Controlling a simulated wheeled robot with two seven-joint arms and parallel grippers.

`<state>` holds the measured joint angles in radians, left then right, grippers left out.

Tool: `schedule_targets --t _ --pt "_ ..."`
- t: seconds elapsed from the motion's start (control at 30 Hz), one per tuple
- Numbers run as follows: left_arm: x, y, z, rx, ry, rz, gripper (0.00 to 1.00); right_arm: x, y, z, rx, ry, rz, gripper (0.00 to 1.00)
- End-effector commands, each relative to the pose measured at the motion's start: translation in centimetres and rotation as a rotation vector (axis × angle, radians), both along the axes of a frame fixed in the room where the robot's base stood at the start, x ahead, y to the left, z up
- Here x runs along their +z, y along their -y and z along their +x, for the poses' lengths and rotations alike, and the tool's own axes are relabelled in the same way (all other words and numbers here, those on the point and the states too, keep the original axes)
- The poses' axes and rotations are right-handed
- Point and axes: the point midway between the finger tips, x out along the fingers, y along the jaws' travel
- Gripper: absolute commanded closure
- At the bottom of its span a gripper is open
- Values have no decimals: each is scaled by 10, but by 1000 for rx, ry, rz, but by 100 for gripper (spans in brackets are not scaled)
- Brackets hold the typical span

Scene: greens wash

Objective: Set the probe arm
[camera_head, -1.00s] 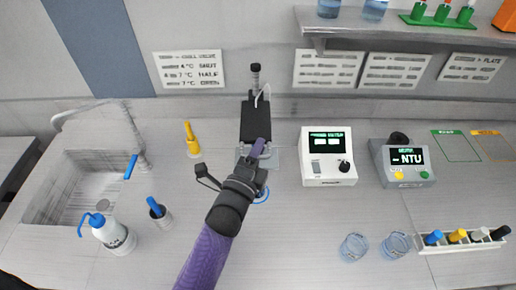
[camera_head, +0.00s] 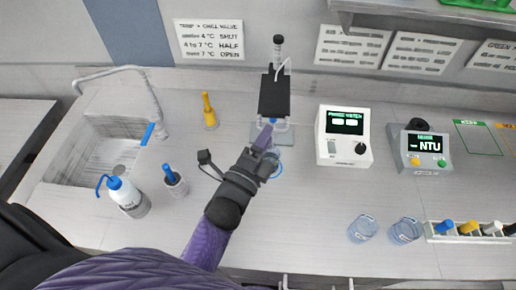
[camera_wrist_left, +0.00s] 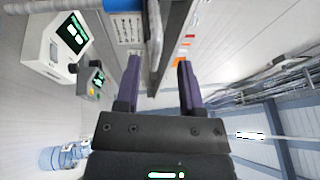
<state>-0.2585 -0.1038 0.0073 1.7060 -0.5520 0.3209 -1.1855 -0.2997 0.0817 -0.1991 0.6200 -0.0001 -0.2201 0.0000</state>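The probe stand (camera_head: 274,95) has a dark block, a black-topped post and a thin pale cable, and stands at the back middle of the counter. A small blue part and pale base show below its block. My left gripper (camera_head: 266,138) is just in front of the stand's base, partly hiding it. Contact cannot be told. In the left wrist view its two purple fingers (camera_wrist_left: 160,80) are apart, with no object clearly held between them. My right gripper is not in view.
A white meter (camera_head: 343,136) and a grey NTU meter (camera_head: 420,148) stand right of the stand. A yellow-handled tool (camera_head: 209,112), a wash bottle (camera_head: 127,196) and a cup with a blue tool (camera_head: 174,182) are left, beside the sink (camera_head: 75,165). Two beakers (camera_head: 363,229) are front right.

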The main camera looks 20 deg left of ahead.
Motion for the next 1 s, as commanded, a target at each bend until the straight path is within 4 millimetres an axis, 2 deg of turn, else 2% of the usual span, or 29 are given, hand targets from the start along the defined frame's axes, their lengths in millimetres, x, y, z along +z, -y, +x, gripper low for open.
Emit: schedule_targets --t 0.1,0.27,0.73,0.83,1.0 --pt "-6 -3 -25 0 -3 0 50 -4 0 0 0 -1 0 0" --pt "-8 -6 -44 1 -1 0 50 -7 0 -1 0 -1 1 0" --pt "-7 -6 -48 0 0 0 50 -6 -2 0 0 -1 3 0" --pt "6 -6 -48 0 1 1 50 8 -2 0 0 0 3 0" --pt "49 -6 -47 1 3 0 50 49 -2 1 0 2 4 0"
